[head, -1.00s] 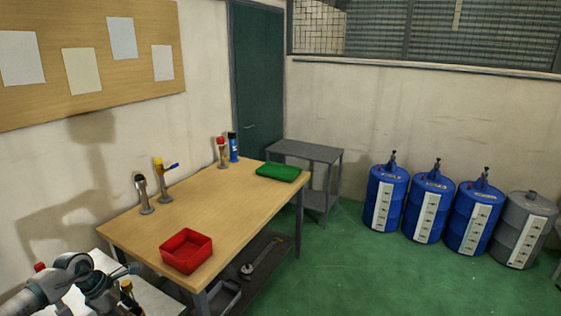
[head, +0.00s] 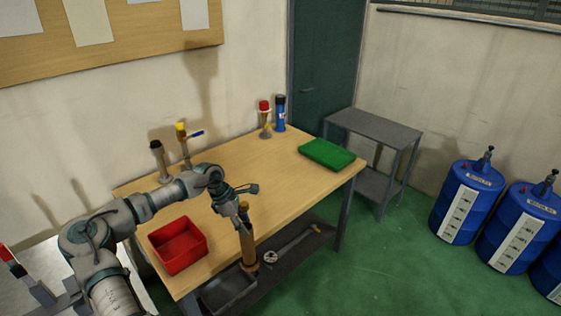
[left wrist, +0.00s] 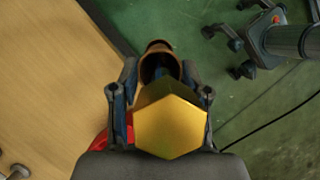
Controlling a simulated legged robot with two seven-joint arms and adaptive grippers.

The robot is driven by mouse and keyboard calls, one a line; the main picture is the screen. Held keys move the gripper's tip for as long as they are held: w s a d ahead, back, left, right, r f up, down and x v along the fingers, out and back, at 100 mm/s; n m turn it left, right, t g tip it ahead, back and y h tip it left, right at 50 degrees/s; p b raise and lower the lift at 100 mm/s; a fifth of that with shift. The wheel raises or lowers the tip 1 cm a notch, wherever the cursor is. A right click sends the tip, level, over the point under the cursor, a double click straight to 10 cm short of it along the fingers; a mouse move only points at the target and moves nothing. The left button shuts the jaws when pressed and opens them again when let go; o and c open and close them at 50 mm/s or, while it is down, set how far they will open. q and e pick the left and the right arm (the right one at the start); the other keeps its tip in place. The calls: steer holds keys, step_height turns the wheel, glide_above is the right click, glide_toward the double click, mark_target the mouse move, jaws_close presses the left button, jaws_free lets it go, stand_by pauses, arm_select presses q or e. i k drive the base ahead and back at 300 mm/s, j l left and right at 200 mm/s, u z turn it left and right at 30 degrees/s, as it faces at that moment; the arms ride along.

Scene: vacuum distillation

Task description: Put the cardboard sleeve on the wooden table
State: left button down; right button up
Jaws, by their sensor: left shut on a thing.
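My left gripper (head: 243,208) is shut on a brown tubular thing, which looks like the cardboard sleeve (head: 248,248). The sleeve hangs roughly upright by the wooden table's (head: 270,175) front edge, right of the red bin. In the left wrist view, a gold hexagonal piece (left wrist: 170,125) sits between the fingers (left wrist: 160,98), with the sleeve's brown round end (left wrist: 158,55) beyond it. Green floor lies behind that end, and the wooden table (left wrist: 50,60) is to the left. The fingers hide part of the held thing. My right gripper is not in view.
A red bin (head: 178,245) stands on the table's near left part. Valve-like fittings (head: 184,145) and a blue cylinder (head: 280,113) stand along the back. A green tray (head: 327,153) lies at the far right. The middle is bare. A grey shelf (head: 375,130) stands beyond.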

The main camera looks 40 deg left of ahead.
mark_target(271, 193)
steer(key=i+u, duration=0.25)
steer(key=i, duration=0.55)
steer(key=i+l+u, duration=0.25)
steer(key=i, duration=0.5)
steer(key=i+u, duration=0.2)
steer(key=u, duration=0.2)
steer(key=i+u, duration=0.2)
steer(key=u, duration=0.15)
steer(key=i+l+u, duration=0.1)
steer(key=u, duration=0.3)
steer(key=i, duration=0.1)
